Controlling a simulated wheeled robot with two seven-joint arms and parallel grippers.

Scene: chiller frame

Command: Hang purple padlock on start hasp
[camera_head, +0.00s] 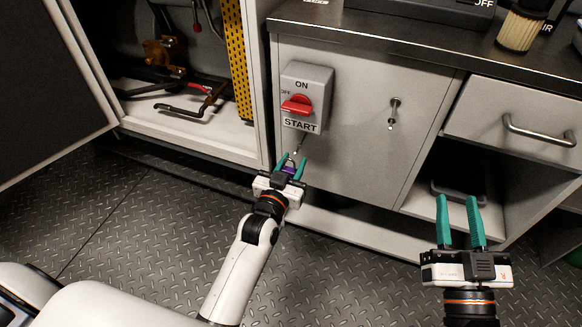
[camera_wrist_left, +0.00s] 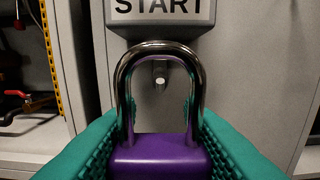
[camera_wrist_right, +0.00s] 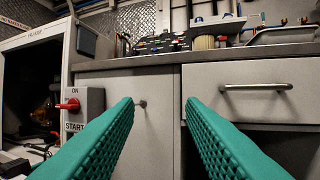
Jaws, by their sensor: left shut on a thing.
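The purple padlock (camera_wrist_left: 160,157) is held upright between the green fingers of my left gripper (camera_head: 292,168), with its steel shackle (camera_wrist_left: 158,48) pointing up. In the left wrist view the shackle looks closed at the top, and a small round metal pin end (camera_wrist_left: 160,81) shows through its loop. The start hasp (camera_head: 298,146) is a short metal piece below the grey START switch box (camera_head: 306,97). The padlock is just below and in front of it; I cannot tell whether they touch. My right gripper (camera_head: 461,205) is open and empty, in front of the cabinet at the right.
The red switch knob (camera_head: 297,105) is on the box above. Another metal hasp or knob (camera_head: 393,112) sticks out of the panel further right. A drawer with a bar handle (camera_head: 540,131) is at the right. An open cabinet with pipes and a red-handled valve (camera_head: 213,94) is at the left.

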